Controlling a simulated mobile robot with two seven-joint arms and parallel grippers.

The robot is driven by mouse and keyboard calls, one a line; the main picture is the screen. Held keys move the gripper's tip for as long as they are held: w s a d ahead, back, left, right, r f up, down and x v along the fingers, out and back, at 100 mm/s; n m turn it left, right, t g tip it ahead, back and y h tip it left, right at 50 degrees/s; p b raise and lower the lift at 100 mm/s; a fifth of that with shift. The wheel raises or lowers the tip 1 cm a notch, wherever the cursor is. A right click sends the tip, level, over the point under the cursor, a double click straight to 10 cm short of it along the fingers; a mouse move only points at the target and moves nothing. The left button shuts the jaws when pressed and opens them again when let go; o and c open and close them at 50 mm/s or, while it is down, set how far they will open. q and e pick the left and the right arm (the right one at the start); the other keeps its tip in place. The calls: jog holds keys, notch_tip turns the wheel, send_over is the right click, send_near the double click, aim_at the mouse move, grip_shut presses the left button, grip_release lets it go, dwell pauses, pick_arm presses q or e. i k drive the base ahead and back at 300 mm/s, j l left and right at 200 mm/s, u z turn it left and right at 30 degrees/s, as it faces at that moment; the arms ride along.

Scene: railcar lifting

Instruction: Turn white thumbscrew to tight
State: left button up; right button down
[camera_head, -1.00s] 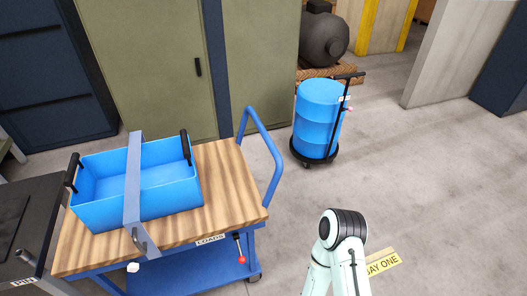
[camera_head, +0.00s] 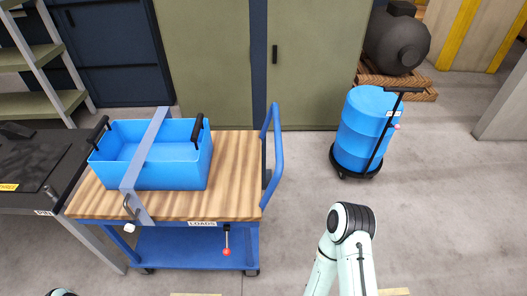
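A small white thumbscrew (camera_head: 129,228) shows at the front left edge of the cart (camera_head: 238,170), just below the wooden top. A grey strap (camera_head: 146,150) runs over the blue bin (camera_head: 183,172) on the cart and ends in a hook close to the thumbscrew. How tight the thumbscrew is cannot be told. My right arm (camera_head: 350,240) rises at the bottom right, but its gripper is out of the picture. Only a sliver of what looks like my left arm (camera_head: 61,293) shows at the bottom left; its gripper is not visible.
A red-knobbed lever (camera_head: 226,245) hangs at the cart's front. A dark table (camera_head: 40,170) stands close on the left. A blue drum (camera_head: 366,130) on a dolly stands at the back right. Cabinets (camera_head: 210,60) line the back.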

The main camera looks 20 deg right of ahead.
aim_at(130, 228)
jog(key=l+u, duration=0.55)
jog(key=u, duration=0.15)
jog(key=k+l+u, duration=0.1)
jog(key=l+u, duration=0.25)
jog(key=i+l+z, duration=0.45)
jog(key=l, duration=0.2)
jog(key=l+z, duration=0.15)
jog(key=z, duration=0.6)
jog(key=k+u, duration=0.15)
jog(key=u, duration=0.25)
jog(key=k+j+u, duration=0.15)
jog(key=u, duration=0.2)
jog(key=k+j+u, duration=0.1)
jog(key=u, duration=0.3)
jog(key=k+j+u, duration=0.1)
jog(key=j+u, duration=0.25)
jog(key=i+j, duration=0.1)
jog(key=i, duration=0.15)
